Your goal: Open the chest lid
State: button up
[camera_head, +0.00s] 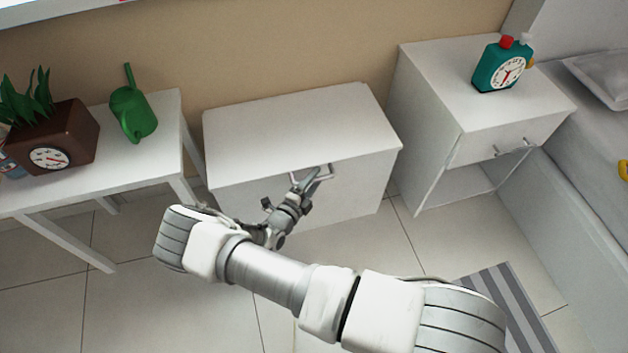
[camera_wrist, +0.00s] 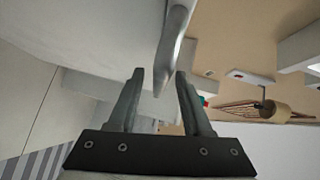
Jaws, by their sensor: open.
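A white chest (camera_head: 290,130) stands against the wall in the head view, its lid shut. A metal handle (camera_head: 325,173) sits at the front edge of the lid. My gripper (camera_head: 308,180) is at the left part of this handle, with its fingers open. In the wrist view my gripper (camera_wrist: 158,75) shows two parted fingers, and the handle (camera_wrist: 174,50) reaches down toward the gap between them. I cannot tell whether a finger touches the handle. My arm hides part of the floor and the chest's lower front.
A white table (camera_head: 160,165) on the left bears a green watering can (camera_head: 133,112) and a brown planter clock (camera_head: 65,140). A white nightstand (camera_head: 440,100) on the right bears a teal clock (camera_head: 500,68). A bed (camera_head: 590,130) and striped rug (camera_head: 500,300) are at the right.

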grip_shut()
dwell(1.4)
